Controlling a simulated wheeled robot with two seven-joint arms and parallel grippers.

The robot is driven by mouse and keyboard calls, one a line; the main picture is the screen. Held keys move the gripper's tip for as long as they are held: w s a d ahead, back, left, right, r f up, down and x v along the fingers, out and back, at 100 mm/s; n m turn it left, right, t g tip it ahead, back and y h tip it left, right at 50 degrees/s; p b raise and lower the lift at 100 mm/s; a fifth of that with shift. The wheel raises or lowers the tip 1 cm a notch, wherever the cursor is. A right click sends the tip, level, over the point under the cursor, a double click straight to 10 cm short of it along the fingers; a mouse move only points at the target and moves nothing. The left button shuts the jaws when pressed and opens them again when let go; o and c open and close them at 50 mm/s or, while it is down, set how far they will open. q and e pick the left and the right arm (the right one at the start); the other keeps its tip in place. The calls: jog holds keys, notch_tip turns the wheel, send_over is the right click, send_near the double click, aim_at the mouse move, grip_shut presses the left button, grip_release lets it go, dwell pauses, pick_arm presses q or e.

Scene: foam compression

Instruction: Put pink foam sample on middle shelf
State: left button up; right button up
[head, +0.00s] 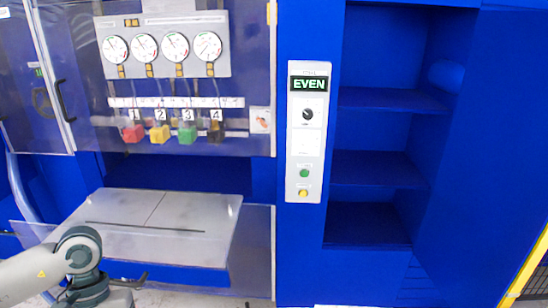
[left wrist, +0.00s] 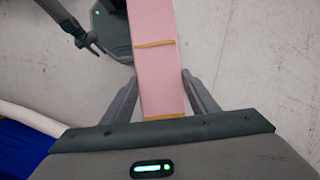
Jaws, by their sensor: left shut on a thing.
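The pink foam sample (left wrist: 156,70) is a long pink strip with thin orange bands in the left wrist view. My left gripper (left wrist: 168,85) is shut on it, one finger on each side. The strip runs out of the top of that view. In the head view my left arm is at the lower left, and the foam cannot be made out. The blue open cabinet at the right has an upper shelf, a middle shelf (head: 375,169) and a bottom surface, all bare. My right gripper seems to show at the upper left of the wrist view (left wrist: 88,42); its opening is unclear.
A grey plate (head: 165,222) stands out low at the left, near my arm. Above it is a clear panel with gauges (head: 160,48) and coloured blocks. A control panel (head: 305,135) reading EVEN stands left of the shelves. A yellow-edged frame (head: 530,262) is at the right.

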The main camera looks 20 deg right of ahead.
pick_arm(q)
jog(key=w+x, duration=0.1)
jog(key=x, duration=0.9)
jog(key=shift+f, duration=0.4)
jog(key=shift+s+a, duration=0.1)
jog(key=shift+s, duration=0.1)
